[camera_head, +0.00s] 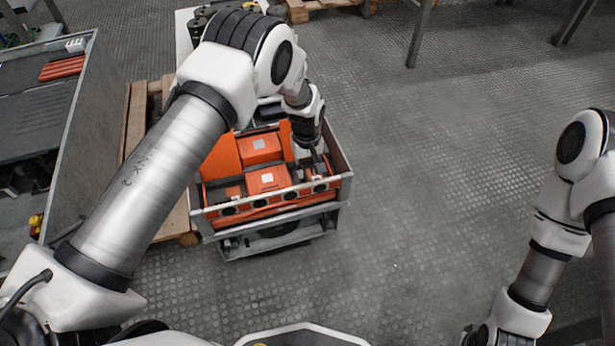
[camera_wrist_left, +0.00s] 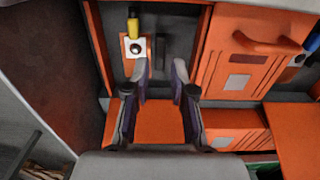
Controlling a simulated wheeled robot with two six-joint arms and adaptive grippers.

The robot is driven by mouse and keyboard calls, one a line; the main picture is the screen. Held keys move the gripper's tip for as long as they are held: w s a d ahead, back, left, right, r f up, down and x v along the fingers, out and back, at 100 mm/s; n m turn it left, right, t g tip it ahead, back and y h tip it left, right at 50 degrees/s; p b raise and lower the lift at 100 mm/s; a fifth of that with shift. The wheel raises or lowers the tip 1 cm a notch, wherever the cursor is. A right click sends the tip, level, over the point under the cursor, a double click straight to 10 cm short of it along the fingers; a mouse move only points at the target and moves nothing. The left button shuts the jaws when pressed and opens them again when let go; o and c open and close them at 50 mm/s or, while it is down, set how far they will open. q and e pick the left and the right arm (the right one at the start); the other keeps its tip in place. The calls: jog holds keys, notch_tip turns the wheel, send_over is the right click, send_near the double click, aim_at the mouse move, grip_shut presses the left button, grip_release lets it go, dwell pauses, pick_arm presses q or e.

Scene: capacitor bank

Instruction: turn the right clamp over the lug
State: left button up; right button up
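In the left wrist view a small yellow piece with a dark band (camera_wrist_left: 133,27) stands just above a pale plate with a dark round stud (camera_wrist_left: 137,47). I take these for the clamp and lug area, but cannot tell which part is which. My left gripper (camera_wrist_left: 162,72) is open there, its two fingers apart, with the tips just below the plate and nothing between them. In the head view my left gripper (camera_head: 317,153) reaches down into the right side of the open cabinet (camera_head: 342,183). The arm hides part of it. My right gripper (camera_head: 480,337) is low at the right, mostly cut off.
Orange modules (camera_head: 267,180) fill the cabinet, and an orange panel (camera_head: 221,158) stands at its left. The wrist view shows an orange door with a handle (camera_wrist_left: 248,55) and a blue piece (camera_wrist_left: 313,38) at right. A grey workbench (camera_head: 83,120) stands left.

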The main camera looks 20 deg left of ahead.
aim_at(307, 179)
pick_arm(q)
notch_tip(307, 179, down, 4)
jog(key=shift+r+b, duration=0.1)
jog(key=shift+b, duration=0.35)
grip_shut()
pick_arm(e)
jog(key=shift+f, duration=0.75)
jog(key=shift+r, duration=0.2)
pick_arm(q)
jog(key=shift+r+m+p, duration=0.15)
jog(key=shift+m+p, duration=1.05)
jog(key=shift+m, duration=0.4)
jog(key=m+p, duration=0.2)
jog(key=m, duration=0.2)
jog(key=shift+m, duration=0.3)
jog(key=m+p, duration=0.1)
jog(key=m, duration=0.4)
jog(key=m+p, duration=0.1)
jog(key=m, duration=0.4)
pick_arm(e)
notch_tip(307, 179, up, 6)
